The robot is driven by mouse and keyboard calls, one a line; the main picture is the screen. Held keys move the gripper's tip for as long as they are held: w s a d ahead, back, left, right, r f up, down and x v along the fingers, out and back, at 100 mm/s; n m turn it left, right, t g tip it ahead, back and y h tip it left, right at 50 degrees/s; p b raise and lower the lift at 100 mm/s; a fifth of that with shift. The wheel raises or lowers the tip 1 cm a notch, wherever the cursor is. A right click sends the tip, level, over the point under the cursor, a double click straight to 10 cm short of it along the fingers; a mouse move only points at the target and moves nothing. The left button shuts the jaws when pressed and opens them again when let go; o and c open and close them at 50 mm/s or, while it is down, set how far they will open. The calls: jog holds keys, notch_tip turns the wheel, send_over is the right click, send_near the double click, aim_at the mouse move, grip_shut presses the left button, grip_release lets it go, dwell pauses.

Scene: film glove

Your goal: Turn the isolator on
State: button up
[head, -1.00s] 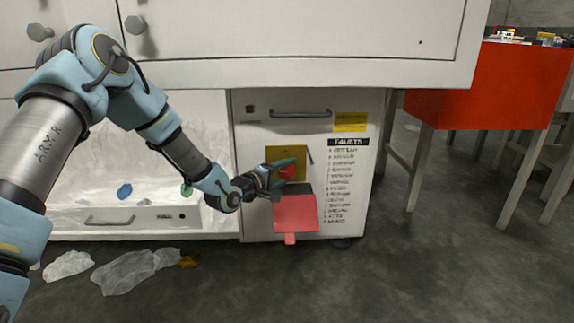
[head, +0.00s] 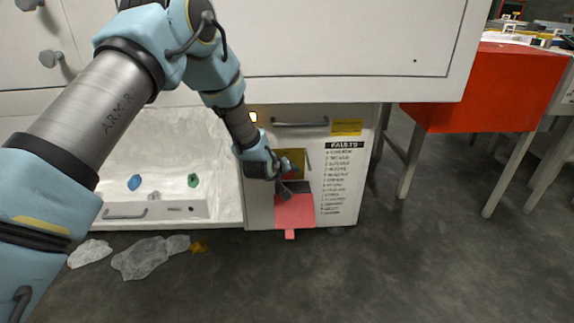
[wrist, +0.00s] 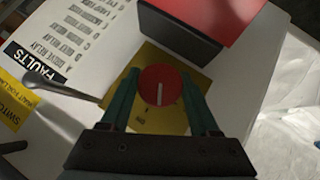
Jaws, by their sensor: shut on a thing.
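The isolator is a round red knob (wrist: 158,86) with a white pointer line, on a yellow plate (wrist: 158,121) on the white cabinet front. The plate also shows in the head view (head: 283,156), where my gripper mostly hides the knob. My gripper (wrist: 160,78) is shut on the knob, with one green finger on each side of it. The pointer line runs roughly along the fingers in the wrist view. In the head view my gripper (head: 293,168) reaches the plate from the upper left. A small lamp (head: 253,117) at the cabinet's upper left glows.
A thin handle (wrist: 75,89) stands beside the plate. A FAULTS list (head: 343,180) is to the right. Crumpled clear film (head: 141,259) lies on the floor at left. A red-sided table (head: 480,90) stands at right.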

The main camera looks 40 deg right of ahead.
jog(key=t+y+p, duration=0.1)
jog(key=p, duration=0.1)
jog(key=m+y+p, duration=0.1)
jog(key=p, duration=0.1)
jog(key=shift+s+d+r+m+t, duration=0.1)
jog(key=shift+r+m+t, duration=0.2)
jog(key=shift+t, duration=0.1)
jog(key=shift+f+m+t+y+p, duration=0.2)
jog(key=shift+m+t+y+p, duration=0.1)
jog(key=shift+y+p, duration=0.45)
jog(key=shift+f, duration=0.1)
jog(key=o, duration=1.3)
jog(key=shift+o, duration=0.2)
jog(key=p+v, duration=0.2)
jog(key=v, duration=0.8)
jog(key=shift+s+a+r, duration=0.2)
jog(key=shift+a+r, duration=0.05)
